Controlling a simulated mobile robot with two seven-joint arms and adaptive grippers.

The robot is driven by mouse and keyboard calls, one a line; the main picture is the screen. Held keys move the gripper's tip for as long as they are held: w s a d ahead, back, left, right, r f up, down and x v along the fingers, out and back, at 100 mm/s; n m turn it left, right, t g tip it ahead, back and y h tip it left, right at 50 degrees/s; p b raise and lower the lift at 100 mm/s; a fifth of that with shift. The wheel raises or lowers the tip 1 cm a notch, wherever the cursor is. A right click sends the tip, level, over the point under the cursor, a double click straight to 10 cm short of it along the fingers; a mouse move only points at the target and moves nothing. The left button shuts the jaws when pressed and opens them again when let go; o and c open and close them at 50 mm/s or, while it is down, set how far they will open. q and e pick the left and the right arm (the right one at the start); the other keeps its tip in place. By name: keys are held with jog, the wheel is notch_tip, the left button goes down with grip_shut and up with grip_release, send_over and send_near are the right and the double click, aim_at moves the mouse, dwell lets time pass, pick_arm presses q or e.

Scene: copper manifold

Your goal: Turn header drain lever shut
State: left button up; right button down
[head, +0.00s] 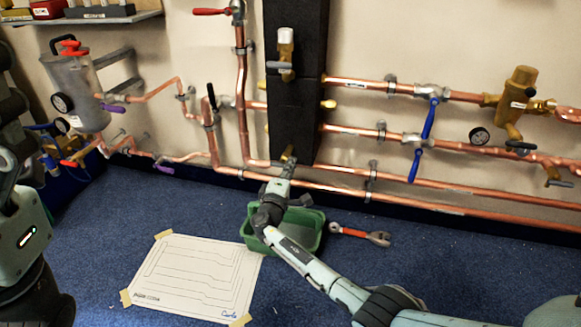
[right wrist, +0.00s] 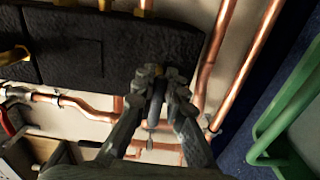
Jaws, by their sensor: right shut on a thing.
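The header (head: 297,110) is a tall black insulated block on the wall, with copper pipes running off it. A small brass drain fitting (head: 288,152) shows at its foot. My right gripper (head: 286,168) reaches up to this fitting and is shut on the drain lever there. In the right wrist view my right gripper (right wrist: 160,82) has its fingers closed around a dark, thin lever (right wrist: 154,108) beside the black header (right wrist: 150,45). The fingers hide much of the lever, so its exact angle is hard to tell. My left gripper is out of view; only arm parts show at the left edge.
A green tub (head: 316,230) stands on the floor below the header, partly behind my right arm. A red-handled wrench (head: 360,234) lies right of it. A taped paper diagram (head: 193,277) lies at left. Blue-levered valves (head: 430,118) and copper pipes (head: 430,190) line the wall.

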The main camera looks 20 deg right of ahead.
jog(key=shift+d, duration=0.15)
jog(key=c, duration=1.6)
grip_release()
notch_tip(320, 180, up, 10)
jog(key=shift+f, duration=0.1)
jog(key=shift+o, duration=0.3)
